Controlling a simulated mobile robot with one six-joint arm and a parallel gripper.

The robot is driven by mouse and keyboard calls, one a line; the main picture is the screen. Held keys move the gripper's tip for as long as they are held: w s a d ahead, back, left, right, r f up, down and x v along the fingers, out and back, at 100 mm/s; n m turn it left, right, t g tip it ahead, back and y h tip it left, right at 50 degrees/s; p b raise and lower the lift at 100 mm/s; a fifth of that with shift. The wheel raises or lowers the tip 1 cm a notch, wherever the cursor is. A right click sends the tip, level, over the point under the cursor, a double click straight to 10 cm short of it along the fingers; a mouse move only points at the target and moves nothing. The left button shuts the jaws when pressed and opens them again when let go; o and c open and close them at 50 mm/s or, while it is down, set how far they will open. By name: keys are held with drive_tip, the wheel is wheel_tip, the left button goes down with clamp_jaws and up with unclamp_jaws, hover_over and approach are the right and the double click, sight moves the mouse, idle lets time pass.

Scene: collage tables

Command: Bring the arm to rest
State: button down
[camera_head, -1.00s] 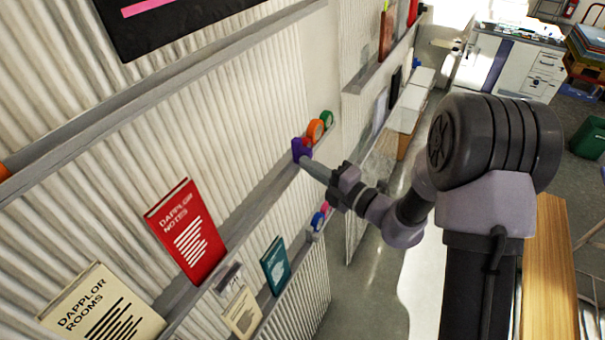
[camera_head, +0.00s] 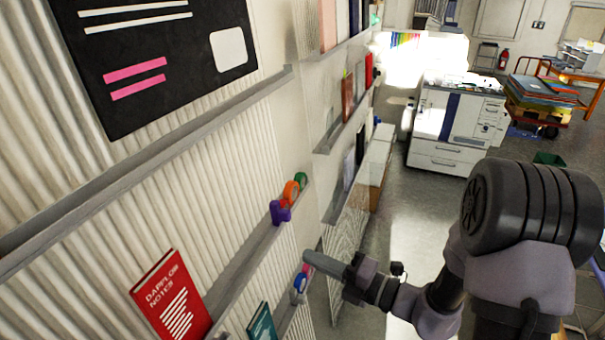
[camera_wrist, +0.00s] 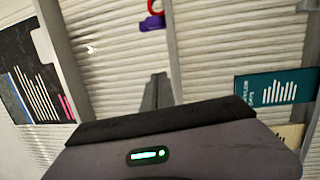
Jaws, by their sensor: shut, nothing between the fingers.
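My gripper (camera_head: 308,257) is at the end of my arm, right of the wall shelves in the head view. Its fingers are together and empty, pointing left toward the shelf wall. In the wrist view the closed fingers (camera_wrist: 157,90) point at the corrugated wall. A purple tape dispenser (camera_head: 280,211) stands on the shelf above and left of the fingertips, apart from them. It also shows in the wrist view (camera_wrist: 152,23). Whether the fingertips touch the lower shelf cannot be told.
Orange (camera_head: 291,190) and green rolls stand by the purple dispenser. A teal book (camera_head: 262,324) and a blue roll (camera_head: 300,283) are on the shelf below. A white printer (camera_head: 455,125) stands beyond open floor.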

drive_tip(key=s+a+f+n+g+h+b, duration=0.25)
drive_tip(key=s+n+g+b, duration=0.25)
drive_tip(key=s+n, duration=0.4)
drive_tip(key=s+a+f+n+g+h+b, duration=0.1)
drive_tip(key=s+a+f+n+g+b, duration=0.2)
drive_tip(key=s+n, duration=0.65)
drive_tip(key=s+d+f+n+t+h+b, duration=0.2)
drive_tip(key=d+n+h+b, duration=0.6)
drive_tip(key=n, duration=1.1)
drive_tip(key=s+d+t+h, duration=0.1)
drive_tip(key=d+t, duration=0.1)
drive_tip(key=d, duration=0.2)
drive_tip(key=shift+f+b, duration=0.2)
drive_tip(key=shift+b, duration=0.1)
drive_tip(key=shift+a+h, duration=0.1)
drive_tip(key=shift+h, duration=0.15)
